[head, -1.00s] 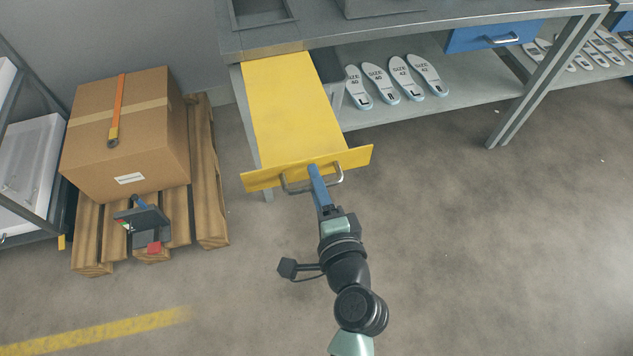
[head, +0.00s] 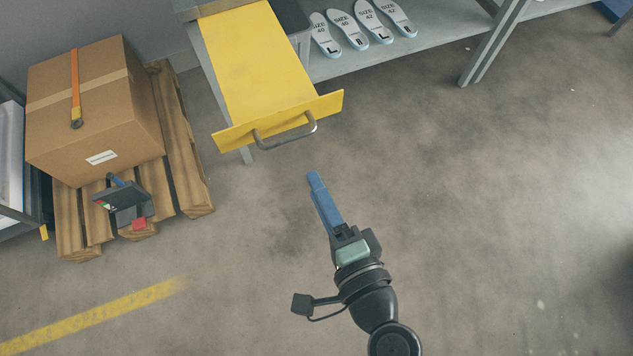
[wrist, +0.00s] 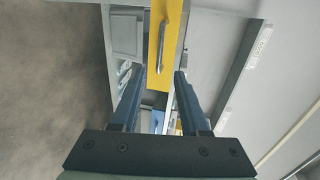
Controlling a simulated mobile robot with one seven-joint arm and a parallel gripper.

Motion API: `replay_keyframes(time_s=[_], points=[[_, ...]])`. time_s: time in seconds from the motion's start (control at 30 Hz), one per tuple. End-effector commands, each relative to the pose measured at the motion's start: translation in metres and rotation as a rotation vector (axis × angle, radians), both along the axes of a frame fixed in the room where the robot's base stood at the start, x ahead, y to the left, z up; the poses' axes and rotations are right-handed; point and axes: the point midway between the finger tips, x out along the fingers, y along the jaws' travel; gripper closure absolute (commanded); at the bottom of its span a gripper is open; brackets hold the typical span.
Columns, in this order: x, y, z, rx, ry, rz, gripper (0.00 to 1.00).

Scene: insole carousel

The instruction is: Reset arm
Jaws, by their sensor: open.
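My gripper (head: 314,178) is out over the floor in the head view, clear of the yellow drawer and its handle. In the wrist view its two blue fingers (wrist: 158,85) are spread apart with nothing between them. The yellow drawer (head: 258,65) is pulled out from the workbench. Its grey bar handle (head: 287,137) lies a short way beyond my fingertips, not touching them. The drawer front (wrist: 168,40) and handle (wrist: 162,48) also show in the wrist view, ahead of the fingers. The drawer's inside looks like a plain flat yellow surface.
A cardboard box (head: 92,115) sits on a wooden pallet (head: 187,150) at the left, with a small dark device (head: 125,200) at its front. Several insoles (head: 362,22) lie on the lower shelf. A yellow floor line (head: 90,317) runs at lower left. The floor right of my arm is clear.

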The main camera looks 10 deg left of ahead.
Motion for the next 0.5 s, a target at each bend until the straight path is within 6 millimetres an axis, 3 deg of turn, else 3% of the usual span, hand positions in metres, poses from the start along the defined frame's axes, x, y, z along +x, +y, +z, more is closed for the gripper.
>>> replay_keyframes(time_s=[0.4, 0.5], points=[[0.0005, 0.0001, 0.0000, 0.000, 0.000, -0.001, 0.55], [0.0084, 0.0015, 0.0072, -0.023, -0.029, 0.000, 0.55]])
